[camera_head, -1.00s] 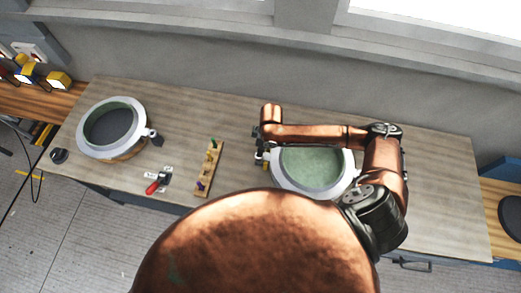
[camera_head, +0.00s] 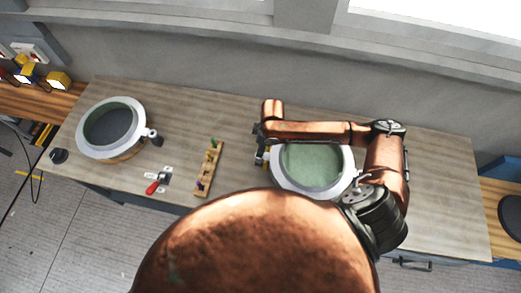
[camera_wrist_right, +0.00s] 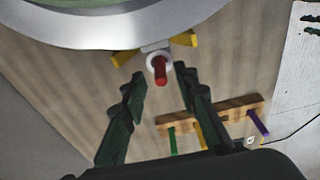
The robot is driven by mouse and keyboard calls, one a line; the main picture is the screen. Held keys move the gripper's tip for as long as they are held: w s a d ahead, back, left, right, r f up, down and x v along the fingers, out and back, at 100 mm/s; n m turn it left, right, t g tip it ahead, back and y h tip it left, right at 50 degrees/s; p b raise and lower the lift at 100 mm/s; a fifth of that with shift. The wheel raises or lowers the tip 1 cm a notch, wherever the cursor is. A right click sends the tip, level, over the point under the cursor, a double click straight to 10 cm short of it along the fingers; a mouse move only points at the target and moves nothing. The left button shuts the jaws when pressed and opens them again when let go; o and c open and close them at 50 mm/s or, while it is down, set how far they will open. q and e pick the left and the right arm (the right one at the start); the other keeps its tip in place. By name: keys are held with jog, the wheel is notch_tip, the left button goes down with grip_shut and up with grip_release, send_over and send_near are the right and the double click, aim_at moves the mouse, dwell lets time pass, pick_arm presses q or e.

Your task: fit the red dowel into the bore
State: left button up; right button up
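The red dowel (camera_wrist_right: 161,72) stands in the bore of a pale round lug (camera_wrist_right: 151,56) on the rim of the right mould (camera_wrist_right: 100,32). Its outer end sticks out towards the camera; how deep it sits cannot be told. My right gripper (camera_wrist_right: 167,88) is open, its two dark fingers apart on either side below the dowel, and nothing shows between them. In the head view the right mould (camera_head: 345,184) has a pale ring and green inside, partly behind my right arm. The dowel and right fingertips are hard to make out there. My left gripper is not in view.
A wooden rack (camera_head: 207,169) holds green, yellow and purple dowels, also seen in the wrist view (camera_wrist_right: 236,107). A second mould (camera_head: 84,142) with a side lug stands left. A red-handled lever (camera_head: 153,187) lies near the front edge. Yellow pieces (camera_wrist_right: 184,39) flank the lug.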

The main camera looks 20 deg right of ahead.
notch_tip(320, 180, up, 9)
jog(key=d, duration=0.1)
jog(key=shift+s+r, duration=0.15)
jog(key=shift+s, duration=0.25)
jog(key=shift+s+d, duration=0.1)
